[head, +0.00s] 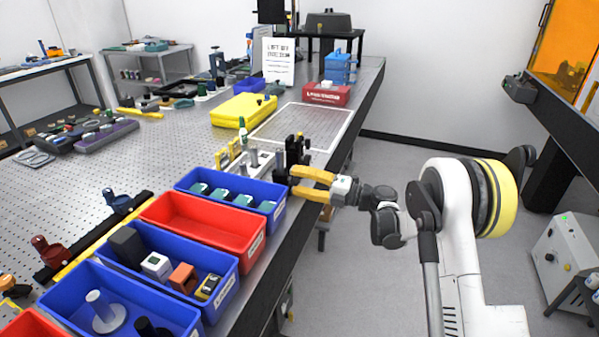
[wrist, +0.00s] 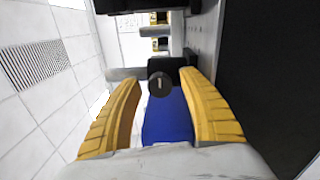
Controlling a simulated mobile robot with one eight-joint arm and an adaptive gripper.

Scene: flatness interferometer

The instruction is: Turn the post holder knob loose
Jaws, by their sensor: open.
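My gripper (head: 294,181) is at the table's right edge, its two yellow fingers apart. In the head view the fingertips are close to a dark upright post holder assembly (head: 293,153). In the wrist view a round black knob (wrist: 160,85) shows between the open fingers (wrist: 160,79), near their tips. No contact between finger and knob is clear. A black block (wrist: 187,74) and a grey cylinder (wrist: 124,73) lie just behind the knob. The knob itself cannot be made out in the head view.
A blue bin (head: 230,212) with several teal-topped parts stands close in front of the holder. A red bin (head: 205,220) is beside it. Metal posts (head: 254,157) stand left of the holder. A perforated plate (head: 305,125) lies behind. Open floor (head: 380,160) is right of the table.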

